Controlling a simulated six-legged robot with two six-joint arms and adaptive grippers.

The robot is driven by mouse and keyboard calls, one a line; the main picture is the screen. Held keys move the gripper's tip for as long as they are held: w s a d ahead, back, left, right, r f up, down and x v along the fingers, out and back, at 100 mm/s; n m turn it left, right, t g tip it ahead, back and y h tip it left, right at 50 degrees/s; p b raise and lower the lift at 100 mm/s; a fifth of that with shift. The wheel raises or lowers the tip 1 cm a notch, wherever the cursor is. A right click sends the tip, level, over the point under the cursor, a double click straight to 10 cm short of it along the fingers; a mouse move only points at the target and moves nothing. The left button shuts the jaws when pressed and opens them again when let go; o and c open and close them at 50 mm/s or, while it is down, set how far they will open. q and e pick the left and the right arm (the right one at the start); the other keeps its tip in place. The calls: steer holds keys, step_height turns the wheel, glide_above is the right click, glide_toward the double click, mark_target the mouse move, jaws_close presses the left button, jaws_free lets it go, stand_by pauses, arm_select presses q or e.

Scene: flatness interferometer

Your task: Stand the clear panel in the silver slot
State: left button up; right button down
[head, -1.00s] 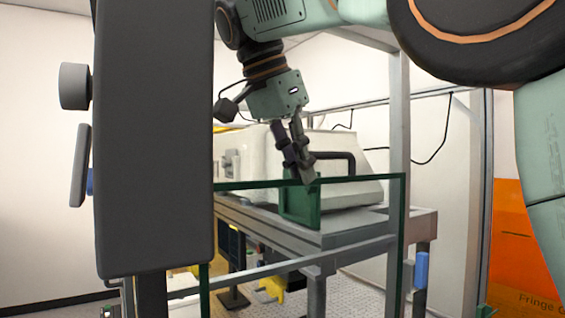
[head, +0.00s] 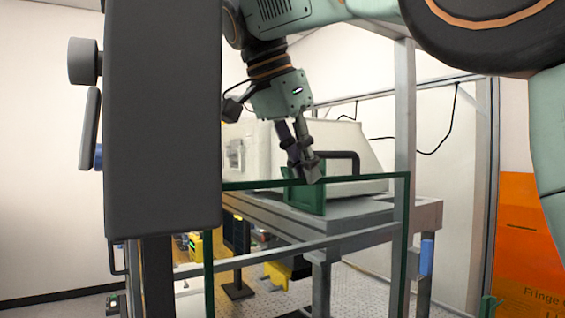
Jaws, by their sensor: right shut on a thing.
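The clear panel (head: 370,225) is a large see-through sheet with dark green edges, upright in the middle of the head view. Its lower edge is out of the picture. My right gripper (head: 309,177) is shut on the panel's top edge, near the middle. The bench and machine behind show through the panel. I cannot pick out the silver slot. My left gripper is not in view.
A tall dark grey housing (head: 163,120) with a knob stands close at left and overlaps the panel's left side. Behind the panel are a grey bench (head: 370,215), a white machine (head: 355,160) and a green block (head: 306,200). An orange board (head: 515,240) is at right.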

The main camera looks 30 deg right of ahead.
mark_target(303, 233)
steer(key=shift+d+r, duration=0.1)
steer(key=shift+r, duration=0.05)
steer(key=shift+f, duration=0.35)
steer(key=shift+f+b, duration=1.45)
steer(key=shift+f, duration=0.55)
steer(key=shift+f+b, duration=2.3)
steer(key=shift+f, duration=0.9)
steer(key=c, duration=1.3)
jaws_free()
steer(key=shift+f, duration=0.15)
steer(key=shift+v, duration=3.85)
